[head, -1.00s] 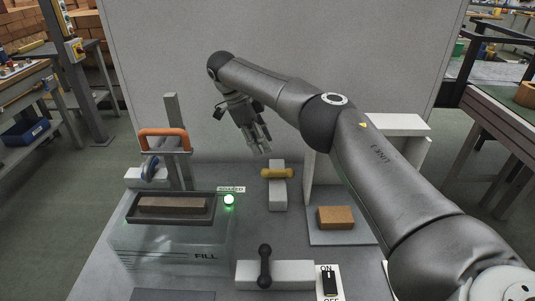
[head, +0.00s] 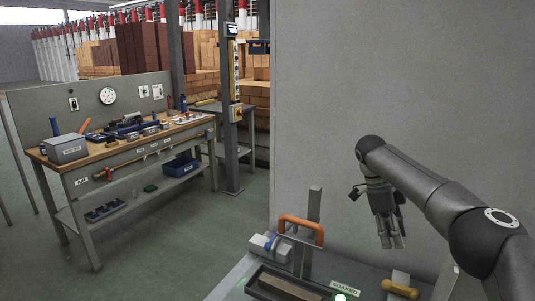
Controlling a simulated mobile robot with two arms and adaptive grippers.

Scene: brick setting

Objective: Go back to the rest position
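My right gripper (head: 392,236) hangs from my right arm at the right side of the head view, with its fingers pointing down. Its fingers look apart, with nothing seen between them. It hangs in front of the grey panel (head: 330,90), above the grey bench (head: 232,284), to the right of the orange handle (head: 301,224) and above the yellow handle (head: 401,288). My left gripper is not in view.
A brick (head: 288,288) lies in a dark-rimmed tray at the bottom edge, beside a lit green lamp (head: 340,296). A wooden-topped workbench (head: 140,140) with tools stands at left. A post (head: 229,130) stands behind. The floor between is clear.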

